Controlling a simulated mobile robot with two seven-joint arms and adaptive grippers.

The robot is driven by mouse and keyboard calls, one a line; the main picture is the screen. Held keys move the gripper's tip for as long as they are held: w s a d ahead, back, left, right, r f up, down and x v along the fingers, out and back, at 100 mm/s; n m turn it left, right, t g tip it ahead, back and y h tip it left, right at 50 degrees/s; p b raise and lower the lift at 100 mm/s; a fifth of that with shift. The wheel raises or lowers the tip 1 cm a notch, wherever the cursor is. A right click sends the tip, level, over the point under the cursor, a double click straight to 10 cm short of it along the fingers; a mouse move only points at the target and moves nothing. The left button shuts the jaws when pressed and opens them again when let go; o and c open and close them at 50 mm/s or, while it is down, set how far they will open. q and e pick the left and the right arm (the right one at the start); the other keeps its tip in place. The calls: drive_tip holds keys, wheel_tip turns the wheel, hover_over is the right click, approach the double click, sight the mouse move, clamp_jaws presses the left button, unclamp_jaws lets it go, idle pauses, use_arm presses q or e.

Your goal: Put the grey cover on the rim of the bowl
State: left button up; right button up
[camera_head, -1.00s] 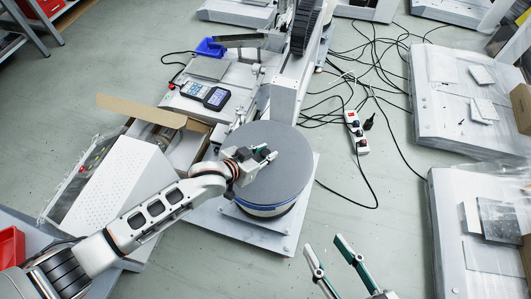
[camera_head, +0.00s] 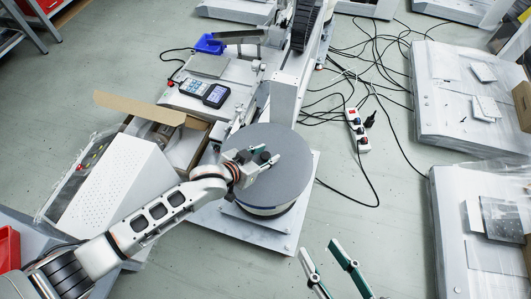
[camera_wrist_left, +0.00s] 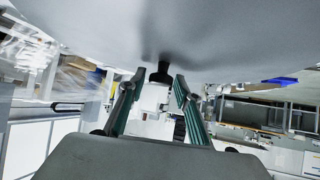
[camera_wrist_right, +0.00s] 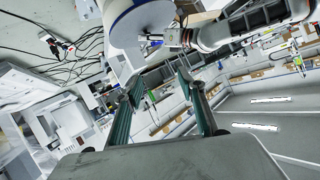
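The grey cover (camera_head: 284,182) is a broad round disc with a small dark knob (camera_wrist_left: 162,72) at its middle. It lies about level over the bowl (camera_head: 262,211), whose pale side and blue band show under the cover's front edge. The cover appears to rest on the rim, but most of the rim is hidden. My left gripper (camera_head: 257,156) is over the cover at the knob. Its fingers are apart, with the knob between or just beyond the tips in the left wrist view. My right gripper (camera_head: 321,247) is open and empty, in front of the bowl.
The bowl stands on a pale base plate (camera_head: 292,225) below the gantry column (camera_head: 285,103). An open cardboard box (camera_head: 187,150) and a white perforated block (camera_head: 118,185) are to the left. A power strip (camera_head: 357,130) and loose cables lie on the floor to the right.

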idle(0.3)
use_arm(q)
drive_tip(key=shift+r, duration=0.25)
drive_tip(key=r, duration=0.1)
drive_tip(key=s+a+r+p, duration=0.1)
drive_tip(key=r+p, duration=0.1)
drive_tip(key=shift+s+a+r, duration=0.15)
drive_tip(key=shift+a+r, duration=0.05)
drive_tip(key=shift+a, duration=0.15)
drive_tip(key=f+p+v, duration=0.1)
drive_tip(key=p+v, duration=0.2)
drive_tip(key=v, duration=0.5)
drive_tip(key=shift+s+a+r, duration=0.2)
drive_tip(key=shift+s+r, duration=0.05)
drive_tip(key=shift+s, duration=0.35)
use_arm(e)
drive_tip(key=d+n, duration=0.2)
drive_tip(key=d, duration=0.1)
drive_tip(key=d+f+n+g+h, duration=0.1)
drive_tip(key=d, duration=0.1)
drive_tip(key=shift+d, duration=0.1)
